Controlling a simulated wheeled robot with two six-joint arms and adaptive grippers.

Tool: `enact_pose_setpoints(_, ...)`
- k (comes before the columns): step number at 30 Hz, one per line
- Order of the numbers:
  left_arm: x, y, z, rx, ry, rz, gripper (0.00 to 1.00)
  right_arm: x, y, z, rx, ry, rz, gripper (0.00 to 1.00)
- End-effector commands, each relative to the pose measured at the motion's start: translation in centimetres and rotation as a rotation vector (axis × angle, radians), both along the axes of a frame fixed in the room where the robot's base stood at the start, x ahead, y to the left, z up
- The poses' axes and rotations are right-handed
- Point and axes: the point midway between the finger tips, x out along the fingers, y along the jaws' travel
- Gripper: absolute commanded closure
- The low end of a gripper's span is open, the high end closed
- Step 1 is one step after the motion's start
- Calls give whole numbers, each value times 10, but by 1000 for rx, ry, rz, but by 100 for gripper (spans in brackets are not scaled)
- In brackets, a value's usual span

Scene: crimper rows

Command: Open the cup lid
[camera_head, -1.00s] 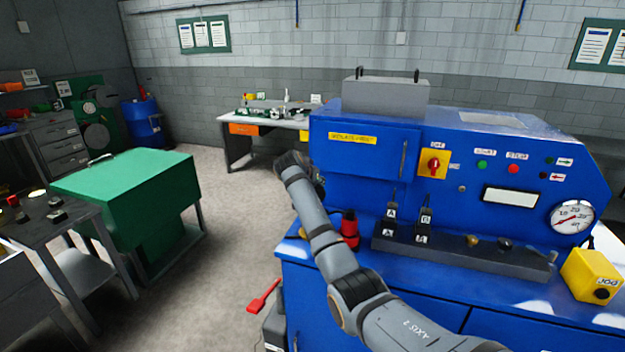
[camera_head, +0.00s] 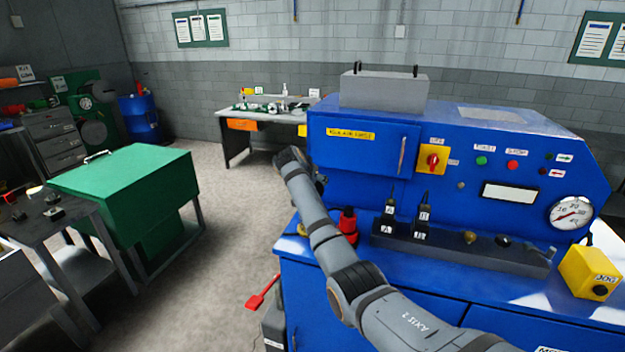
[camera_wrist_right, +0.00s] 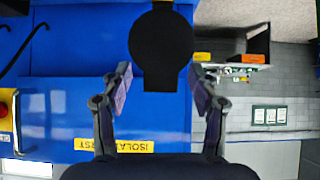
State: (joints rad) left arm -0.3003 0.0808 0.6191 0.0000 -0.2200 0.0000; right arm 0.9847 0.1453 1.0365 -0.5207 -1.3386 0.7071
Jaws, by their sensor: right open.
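A black round piece with a short tab (camera_wrist_right: 160,48) shows at the top middle of the right wrist view, in front of the blue machine. It looks like a flat lid, but I cannot tell whether it is the cup lid, and no cup is clearly visible. My right gripper (camera_wrist_right: 161,88) is open, its two fingers apart on either side of the piece's lower part; I cannot tell whether they touch it. In the head view my right arm reaches up to the machine's left end, and its wrist hides the gripper there. My left gripper is not in view.
The blue machine (camera_head: 500,145) has a door, a yellow switch (camera_head: 432,161) and a gauge (camera_head: 571,213). A red-topped item (camera_head: 347,225) and a tool block (camera_head: 455,250) stand on its ledge. A green cabinet (camera_head: 125,185) is at left, with free floor between.

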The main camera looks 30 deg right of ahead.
Motion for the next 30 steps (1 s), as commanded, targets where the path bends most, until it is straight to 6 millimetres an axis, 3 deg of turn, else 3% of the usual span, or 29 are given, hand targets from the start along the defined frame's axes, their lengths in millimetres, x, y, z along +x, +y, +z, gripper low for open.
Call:
enact_pose_setpoints(5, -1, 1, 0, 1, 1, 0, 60, -6, 9, 11, -1, -6, 2, 40)
enact_pose_setpoints(18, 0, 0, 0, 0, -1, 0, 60, -54, 65, 67, 2, 0, 2, 40)
enact_pose_setpoints(29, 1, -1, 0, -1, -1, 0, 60, -60, 70, 72, 2, 2, -1, 40)
enact_pose_setpoints(30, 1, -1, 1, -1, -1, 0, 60, -60, 70, 72, 2, 2, -1, 44)
